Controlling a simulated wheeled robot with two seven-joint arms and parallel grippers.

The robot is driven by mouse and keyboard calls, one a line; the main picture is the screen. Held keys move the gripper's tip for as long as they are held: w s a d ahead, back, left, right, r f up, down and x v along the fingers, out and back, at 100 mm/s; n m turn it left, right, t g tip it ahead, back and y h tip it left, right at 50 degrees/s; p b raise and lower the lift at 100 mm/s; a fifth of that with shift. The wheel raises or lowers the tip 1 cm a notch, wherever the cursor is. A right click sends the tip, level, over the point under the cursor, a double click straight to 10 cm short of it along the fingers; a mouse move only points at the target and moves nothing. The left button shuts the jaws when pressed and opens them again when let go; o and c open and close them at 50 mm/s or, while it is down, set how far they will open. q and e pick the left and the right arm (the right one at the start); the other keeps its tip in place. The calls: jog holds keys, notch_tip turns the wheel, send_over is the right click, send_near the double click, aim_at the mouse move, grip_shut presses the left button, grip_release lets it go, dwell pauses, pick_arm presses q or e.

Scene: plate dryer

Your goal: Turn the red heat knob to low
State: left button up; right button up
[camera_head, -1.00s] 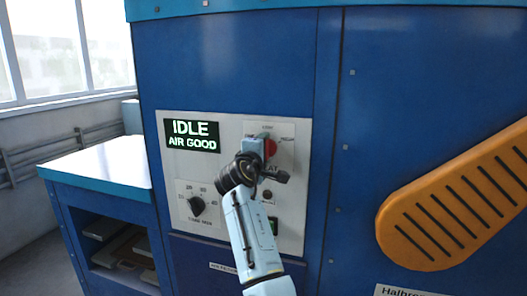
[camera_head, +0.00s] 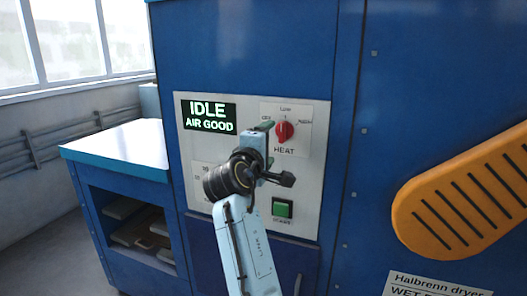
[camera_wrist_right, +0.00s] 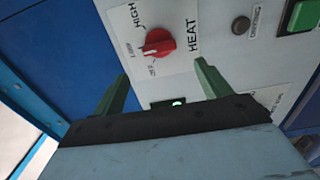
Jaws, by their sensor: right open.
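The red heat knob (camera_head: 284,131) is on the white control panel (camera_head: 308,180), under the labels OFF, LOW and HIGH and above HEAT. In the right wrist view the knob (camera_wrist_right: 158,43) is just beyond the fingertips, with a white mark on its side toward LOW and OFF; its exact setting is hard to tell. My right gripper (camera_head: 267,141) is at the knob's lower left in the head view. In the wrist view the right gripper (camera_wrist_right: 160,72) has its two green fingers wide apart, with nothing between them. My left gripper is out of view.
The display (camera_head: 210,117) reads IDLE, AIR GOOD. A green button (camera_head: 283,208) is below the knob. My right wrist hides most of a dial at the panel's lower left. An orange slotted part (camera_head: 462,195) is at the right; a side bench (camera_head: 115,147) is at the left.

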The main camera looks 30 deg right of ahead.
jog(key=shift+v, duration=1.6)
